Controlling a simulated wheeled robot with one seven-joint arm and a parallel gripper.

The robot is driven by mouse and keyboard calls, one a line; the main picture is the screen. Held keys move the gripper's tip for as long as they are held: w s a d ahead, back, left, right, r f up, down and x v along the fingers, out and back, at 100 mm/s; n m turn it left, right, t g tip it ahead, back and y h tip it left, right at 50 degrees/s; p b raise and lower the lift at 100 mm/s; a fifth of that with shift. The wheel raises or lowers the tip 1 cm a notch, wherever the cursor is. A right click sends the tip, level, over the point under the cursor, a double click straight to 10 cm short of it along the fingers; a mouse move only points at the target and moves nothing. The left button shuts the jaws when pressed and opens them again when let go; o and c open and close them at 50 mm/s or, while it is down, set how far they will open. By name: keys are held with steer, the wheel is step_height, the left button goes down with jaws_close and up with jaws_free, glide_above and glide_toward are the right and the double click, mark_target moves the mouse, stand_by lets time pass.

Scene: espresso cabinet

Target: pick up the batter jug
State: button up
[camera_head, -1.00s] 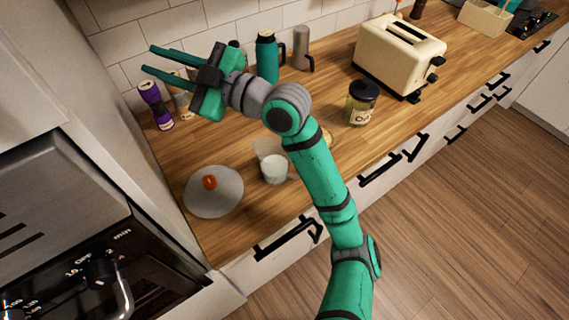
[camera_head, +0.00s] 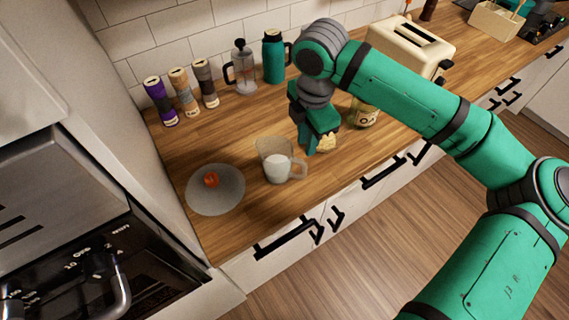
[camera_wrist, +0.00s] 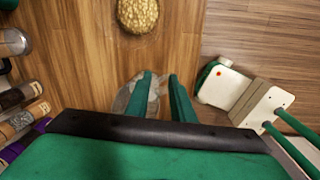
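The batter jug (camera_head: 279,170) is a clear vessel with pale contents and a handle on its right side. It stands upright on the wooden counter. My gripper (camera_head: 318,143) points down just to the right of and behind the jug in the head view. In the wrist view my gripper (camera_wrist: 161,85) shows two green fingers spread apart with a gap between them. The clear jug (camera_wrist: 127,97) shows behind and beside the fingertips there, partly hidden by them. I cannot tell whether the fingers touch it; they hold nothing that I can see.
A plate (camera_head: 216,201) with a small orange-red item is left of the jug. A round golden item (camera_wrist: 137,14) lies close by. An oat jar (camera_head: 366,116), toaster (camera_head: 405,50), teal flask (camera_head: 273,60), French press (camera_head: 241,70) and several spice jars (camera_head: 184,92) stand behind.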

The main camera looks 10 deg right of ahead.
mark_target(304, 178)
steer(key=shift+s+a+f+g, duration=0.1)
steer(key=shift+s+f+g, duration=0.2)
steer(key=shift+s, duration=0.35)
steer(key=shift+s+a+f+g, duration=0.1)
steer(key=shift+s+f+g, duration=0.1)
steer(key=shift+s+f, duration=0.3)
step_height(304, 178, down, 5)
steer(key=shift+s+f, duration=0.1)
steer(key=shift+s+a+f, duration=0.1)
steer(key=shift+a+f, duration=0.05)
steer(key=shift+f, duration=1.15)
steer(key=shift+s+a+f, duration=0.1)
steer(key=shift+f, duration=1.2)
jaws_close()
